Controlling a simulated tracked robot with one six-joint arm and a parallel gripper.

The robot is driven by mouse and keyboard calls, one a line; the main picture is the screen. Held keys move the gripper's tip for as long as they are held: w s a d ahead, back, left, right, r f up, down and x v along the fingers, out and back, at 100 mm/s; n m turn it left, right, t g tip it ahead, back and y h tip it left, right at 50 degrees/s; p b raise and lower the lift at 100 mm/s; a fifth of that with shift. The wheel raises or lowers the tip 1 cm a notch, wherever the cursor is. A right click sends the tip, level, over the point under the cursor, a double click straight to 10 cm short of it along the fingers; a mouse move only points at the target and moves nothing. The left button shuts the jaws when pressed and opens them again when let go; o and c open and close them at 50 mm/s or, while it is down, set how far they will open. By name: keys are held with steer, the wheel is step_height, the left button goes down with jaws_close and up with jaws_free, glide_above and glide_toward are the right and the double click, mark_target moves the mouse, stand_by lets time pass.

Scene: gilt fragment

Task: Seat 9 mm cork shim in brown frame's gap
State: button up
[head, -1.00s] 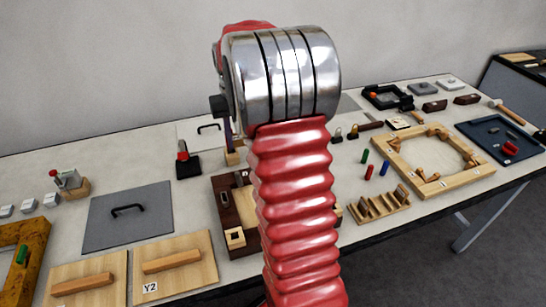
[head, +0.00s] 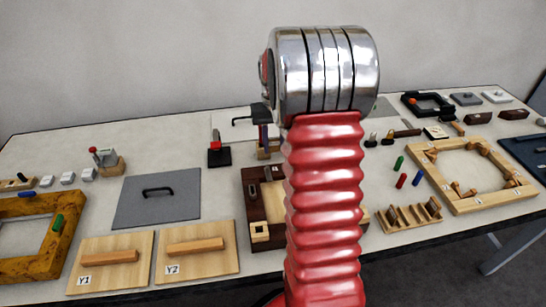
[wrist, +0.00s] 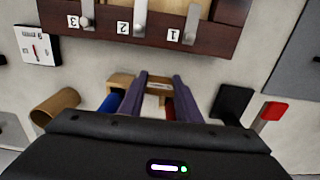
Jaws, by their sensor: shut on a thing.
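My gripper (wrist: 160,77) has purple fingers, closed on a small tan piece (wrist: 158,86) that I take to be the cork shim. The fingers cover its sides, and I cannot tell its thickness. In the head view my gripper (head: 264,139) is low over the table, left of my red arm, with a light wooden block (head: 268,153) at its tips. The dark brown frame (head: 254,196) lies nearer the camera, partly hidden by my arm. A dark red-brown edge, apparently this frame (wrist: 228,41), crosses the top of the wrist view with labels 1, 2, 3 and metal tabs. The gap is not clear.
A black stand with a red top (head: 218,155) is left of my gripper. A grey plate with a handle (head: 133,204) and wooden lids (head: 196,252) lie further left. A slotted wooden rack (head: 410,217) and a pale wooden frame (head: 455,196) are to the right. A blue cylinder (wrist: 110,103) is beside my fingers.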

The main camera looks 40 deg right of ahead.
mark_target(274, 140)
steer(key=shift+f, duration=2.45)
steer(key=shift+f, duration=0.1)
steer(key=o, duration=1)
step_height(274, 140, up, 12)
steer(key=shift+f, duration=0.1)
steer(key=shift+r, duration=0.2)
